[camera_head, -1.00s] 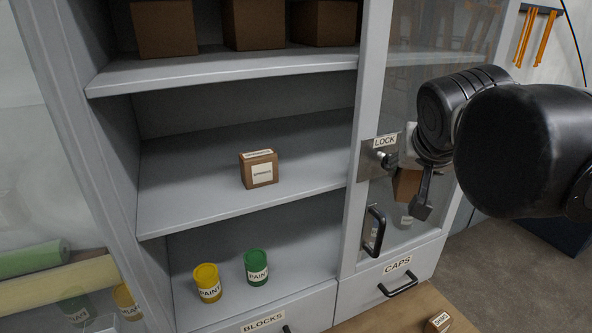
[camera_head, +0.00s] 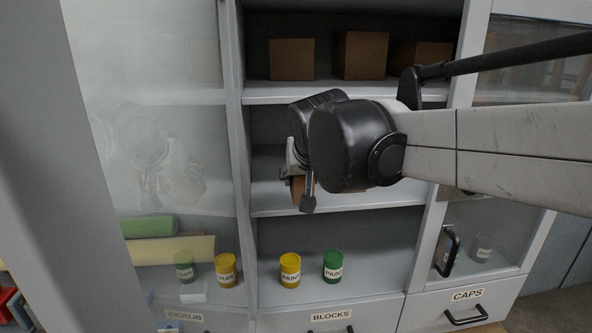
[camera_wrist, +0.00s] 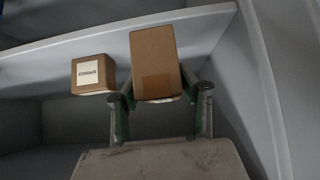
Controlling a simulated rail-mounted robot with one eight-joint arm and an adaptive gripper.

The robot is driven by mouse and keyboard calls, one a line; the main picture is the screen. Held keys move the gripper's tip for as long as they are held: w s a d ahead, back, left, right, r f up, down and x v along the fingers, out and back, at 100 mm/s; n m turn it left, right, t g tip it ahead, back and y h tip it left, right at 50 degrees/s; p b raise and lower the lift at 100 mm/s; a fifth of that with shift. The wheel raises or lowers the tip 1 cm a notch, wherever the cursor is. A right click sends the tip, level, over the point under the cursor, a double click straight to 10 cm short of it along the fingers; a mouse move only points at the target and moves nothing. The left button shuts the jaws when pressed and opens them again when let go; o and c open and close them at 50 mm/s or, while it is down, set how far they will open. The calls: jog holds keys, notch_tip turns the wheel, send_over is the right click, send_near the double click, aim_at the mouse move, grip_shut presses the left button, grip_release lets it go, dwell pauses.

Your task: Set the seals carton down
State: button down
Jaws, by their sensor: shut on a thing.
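My gripper (camera_wrist: 158,80) is shut on a plain brown carton (camera_wrist: 154,50), which stands out between the fingers in the wrist view. No readable label shows on it, so I cannot confirm from its face that it is the seals carton. In the head view my gripper (camera_head: 300,178) is at the left part of the open middle shelf (camera_head: 270,200), and the held carton is mostly hidden behind it. I cannot tell whether the carton touches the shelf. A smaller carton with a white label (camera_wrist: 93,74) is left of the held one in the wrist view; my arm hides it in the head view.
Brown boxes (camera_head: 360,55) fill part of the upper shelf. A yellow paint can (camera_head: 290,270) and a green paint can (camera_head: 333,265) stand on the lower shelf. A cabinet upright (camera_head: 233,150) and a glass panel (camera_head: 160,130) are left of my gripper.

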jog(key=w, duration=0.3)
jog(key=w+p, duration=0.1)
jog(key=w, duration=0.3)
jog(key=w+a, duration=0.1)
jog(key=w, duration=0.2)
jog(key=shift+w+a+p, duration=0.1)
jog(key=shift+w+p, duration=0.2)
jog(key=shift+p, duration=0.1)
jog(key=shift+w, duration=0.1)
jog(key=shift+f+p, duration=0.55)
jog(key=shift+f, duration=1.25)
jog(key=shift+f, duration=0.15)
jog(key=c, duration=1.1)
grip_release()
jog(key=shift+c, duration=0.2)
